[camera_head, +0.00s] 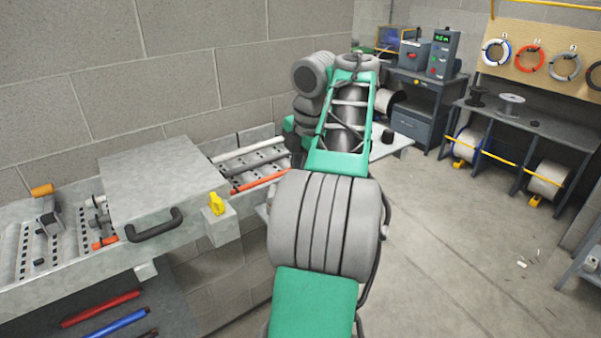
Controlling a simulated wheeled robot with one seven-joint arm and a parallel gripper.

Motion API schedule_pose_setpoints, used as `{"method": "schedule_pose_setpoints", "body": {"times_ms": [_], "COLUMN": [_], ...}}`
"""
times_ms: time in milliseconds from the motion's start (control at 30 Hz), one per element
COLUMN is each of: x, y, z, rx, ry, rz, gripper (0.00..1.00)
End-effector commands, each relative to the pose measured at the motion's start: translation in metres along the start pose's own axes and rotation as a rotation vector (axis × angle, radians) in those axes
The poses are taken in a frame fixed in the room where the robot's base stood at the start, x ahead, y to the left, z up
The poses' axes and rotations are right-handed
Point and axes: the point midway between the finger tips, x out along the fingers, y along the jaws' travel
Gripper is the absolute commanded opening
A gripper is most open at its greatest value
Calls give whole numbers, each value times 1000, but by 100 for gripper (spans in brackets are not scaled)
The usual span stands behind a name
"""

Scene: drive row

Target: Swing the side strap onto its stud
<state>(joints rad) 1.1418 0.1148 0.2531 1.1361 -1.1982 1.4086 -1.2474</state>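My own arm, green and grey, fills the middle of the view and reaches over the bench by the wall. Its far end goes down behind its own links, so my gripper is hidden. I cannot make out the side strap or its stud; they may lie behind the arm. A grey metal cover (165,186) with a black handle (154,225) sits on the bench left of the arm. A yellow knob (216,203) stands on a grey block (222,226) at the bench's front edge.
An orange-red rod (260,182) lies in the perforated tray right of the cover. A clamp-like tool (47,212) lies at the far left. Floor (440,240) at right is mostly clear.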

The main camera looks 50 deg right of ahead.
Motion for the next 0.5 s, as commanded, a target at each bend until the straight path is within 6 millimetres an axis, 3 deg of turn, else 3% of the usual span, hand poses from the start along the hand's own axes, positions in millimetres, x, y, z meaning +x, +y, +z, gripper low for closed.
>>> {"method": "schedule_pose_setpoints", "body": {"times_ms": [233,500], "x": [0,-2], "y": [0,0], "z": [0,0], "rx": [0,1], "ry": [0,0], "rz": [1,0], "gripper": [39,40]}}
